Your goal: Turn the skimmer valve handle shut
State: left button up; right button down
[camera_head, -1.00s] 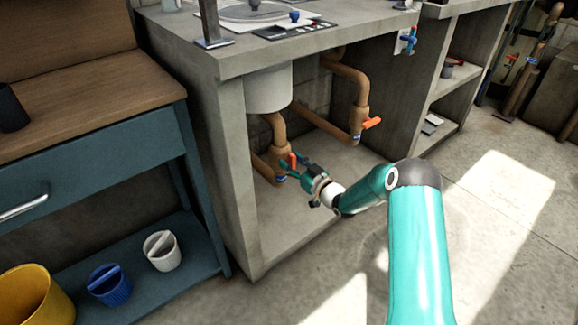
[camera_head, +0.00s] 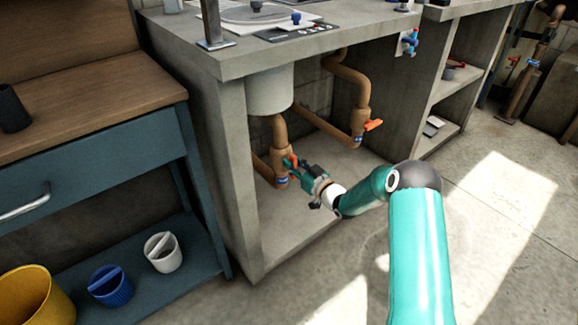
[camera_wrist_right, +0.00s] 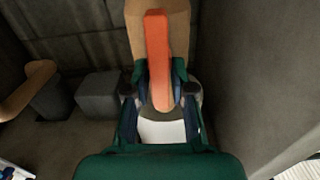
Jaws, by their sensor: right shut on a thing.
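An orange valve handle (camera_head: 293,160) sits on the left brown pipe (camera_head: 279,130) under the counter, below a white round housing (camera_head: 270,90). A blue band (camera_head: 282,180) shows at the foot of this valve. My right gripper (camera_head: 300,168) reaches it from the right, its fingers at the handle. The fingers partly hide the valve body. My left gripper is out of view.
A second valve with an orange handle (camera_head: 373,125) stands farther right on another pipe. The concrete side wall (camera_head: 233,170) is close on the left and the counter slab (camera_head: 300,45) is above. The floor in front is clear. Buckets stand on the lower left shelf.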

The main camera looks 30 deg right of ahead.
jog(key=shift+a, duration=0.15)
jog(key=m, duration=0.4)
jog(key=shift+d+f+m+b, duration=0.2)
jog(key=shift+d+m+b, duration=0.1)
jog(key=shift+d+b, duration=0.05)
jog(key=shift+d+f+m+p, duration=0.15)
jog(key=shift+f+m, duration=0.1)
jog(key=shift+m, duration=1.9)
jog(key=shift+d+f+m+p, duration=0.1)
jog(key=shift+d+f+m, duration=0.15)
jog(key=shift+m, duration=1.85)
jog(key=shift+d+f+m+p, duration=0.1)
jog(key=shift+f+m, duration=0.2)
jog(key=shift+m, duration=1.85)
jog(key=c, duration=1)
grip_release()
jog(key=shift+c, duration=0.2)
